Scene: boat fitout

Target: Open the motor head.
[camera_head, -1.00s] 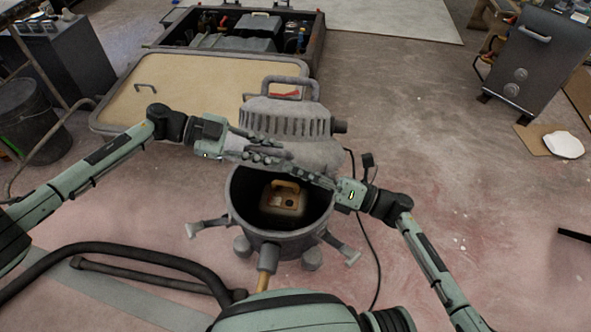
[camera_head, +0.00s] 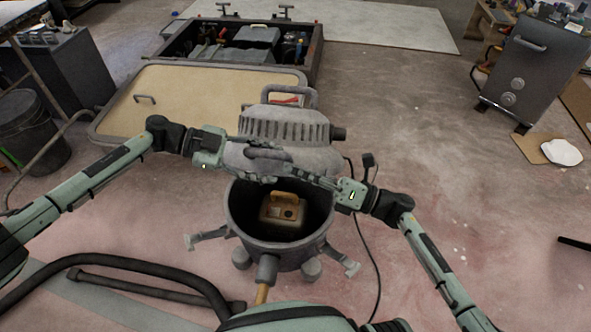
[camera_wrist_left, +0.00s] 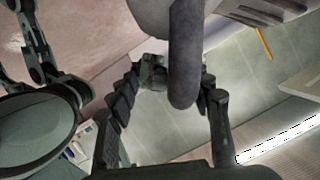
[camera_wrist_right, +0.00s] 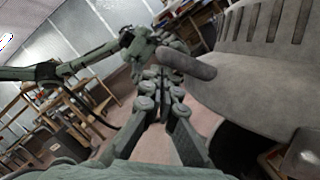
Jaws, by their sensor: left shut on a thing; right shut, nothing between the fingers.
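The motor head (camera_head: 285,128), a grey ribbed lid with a top handle, is tilted up at the back of a round grey drum (camera_head: 234,215). The drum's mouth is open, and a tan box with a handle (camera_head: 283,212) shows inside. My left gripper (camera_head: 250,160) is shut on the motor head's front handle (camera_wrist_left: 184,60), which passes between its fingers in the left wrist view. My right gripper (camera_head: 308,178) is shut and empty, just in front of the head's lower edge. In the right wrist view its closed fingers (camera_wrist_right: 162,85) lie beside the handle and head.
A tan hatch panel (camera_head: 200,95) and an open bay of equipment (camera_head: 240,45) lie behind. A black cable (camera_head: 370,220) runs along the floor right of the drum. A grey cabinet (camera_head: 535,65) stands at the far right.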

